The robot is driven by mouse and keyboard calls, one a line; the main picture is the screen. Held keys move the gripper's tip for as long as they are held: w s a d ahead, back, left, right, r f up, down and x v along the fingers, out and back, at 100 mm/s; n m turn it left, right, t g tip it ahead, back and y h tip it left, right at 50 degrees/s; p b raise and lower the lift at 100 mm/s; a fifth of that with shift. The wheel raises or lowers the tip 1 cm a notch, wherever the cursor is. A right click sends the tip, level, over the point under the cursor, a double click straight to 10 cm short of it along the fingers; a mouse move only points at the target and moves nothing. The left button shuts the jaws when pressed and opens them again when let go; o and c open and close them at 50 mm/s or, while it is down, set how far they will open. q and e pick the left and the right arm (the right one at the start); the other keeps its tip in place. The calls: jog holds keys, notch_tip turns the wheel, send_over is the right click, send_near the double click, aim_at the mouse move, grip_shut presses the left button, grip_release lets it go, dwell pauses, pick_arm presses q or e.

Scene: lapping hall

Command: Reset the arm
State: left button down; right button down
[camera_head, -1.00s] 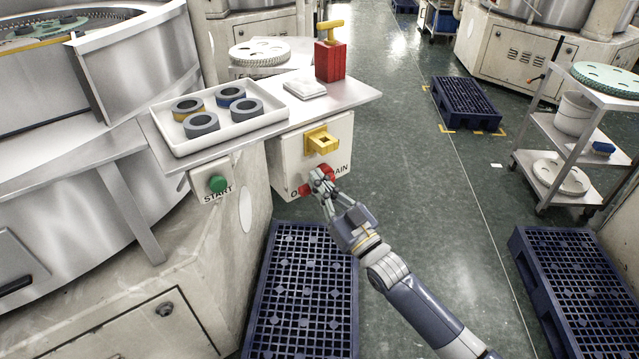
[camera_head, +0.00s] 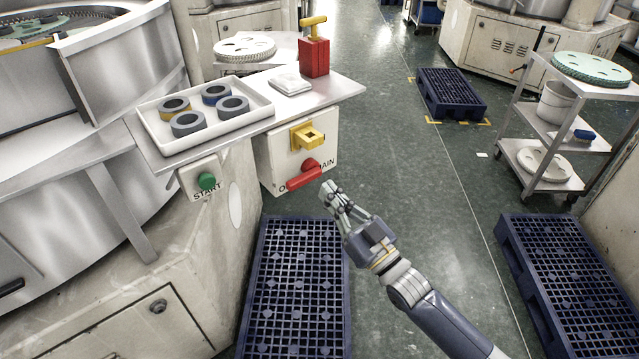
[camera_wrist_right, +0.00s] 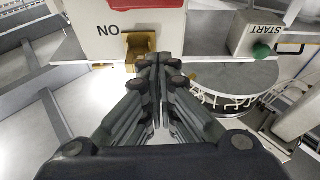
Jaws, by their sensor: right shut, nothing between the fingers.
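My right gripper (camera_head: 331,191) is shut and empty, in front of the control box and apart from it. In the right wrist view its fingers (camera_wrist_right: 158,68) are together at the middle. The red rotary handle (camera_head: 304,176) on the control box (camera_head: 279,163) lies just left of the fingertips, tilted. A yellow bracket (camera_head: 307,136) sits above the handle; a yellow part also shows in the right wrist view (camera_wrist_right: 138,44). The green START button (camera_head: 207,181) is at the left. My left gripper is not in view.
A white tray (camera_head: 165,147) with several grey rings stands on the steel shelf, near a red block with yellow handle (camera_head: 314,56). Blue pallets lie below (camera_head: 296,285), at right (camera_head: 560,290) and behind (camera_head: 450,92). A cart (camera_head: 560,130) stands right.

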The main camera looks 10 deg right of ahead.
jog(key=shift+s+d+f, duration=0.1)
jog(key=shift+s+d, duration=0.1)
jog(key=shift+s, duration=0.2)
jog(key=shift+f, duration=0.1)
